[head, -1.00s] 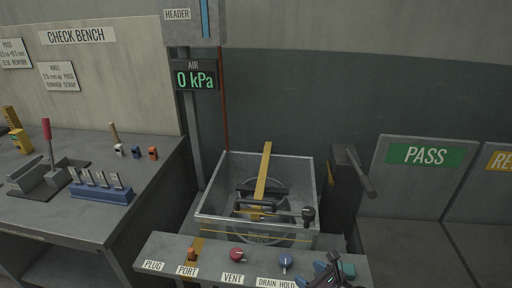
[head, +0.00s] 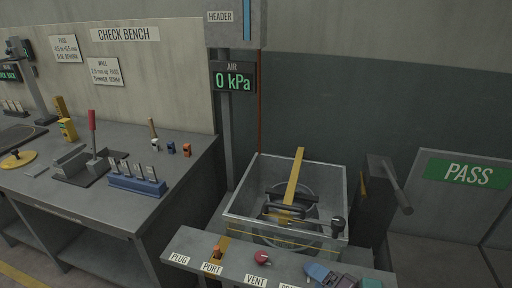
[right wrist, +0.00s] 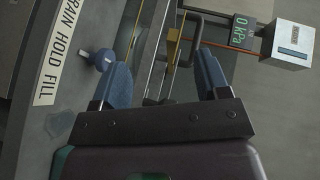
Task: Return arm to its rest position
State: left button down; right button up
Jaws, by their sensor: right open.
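My right gripper (head: 330,277) shows at the bottom edge of the head view, over the right part of the control panel (head: 232,262). In the right wrist view the gripper (right wrist: 163,75) has its two blue fingers wide apart with nothing held between them. A blue knob (right wrist: 97,58) stands beside the left finger, near the "DRAIN HOLD FILL" label (right wrist: 58,50); I cannot tell if they touch. In the head view the gripper hides that knob. The right arm is mostly out of view. My left gripper is in neither view.
A clear-walled tank (head: 240,205) with a yellow bar (head: 292,185) stands behind the panel. The panel carries a red vent knob (head: 262,257) and an orange port plug (head: 216,251). The check bench (head: 105,215) is at left. The air display (head: 234,83) reads 0 kPa.

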jog(key=s+d+f+n+h, duration=0.3)
jog(key=s+d+n+h, duration=0.1)
jog(key=s, duration=0.4)
jog(key=s+d+f+n+h, duration=0.3)
jog(key=s+d+h, duration=0.3)
jog(key=s, duration=0.3)
jog(key=shift+d+n, duration=0.5)
jog(key=shift+d, duration=0.15)
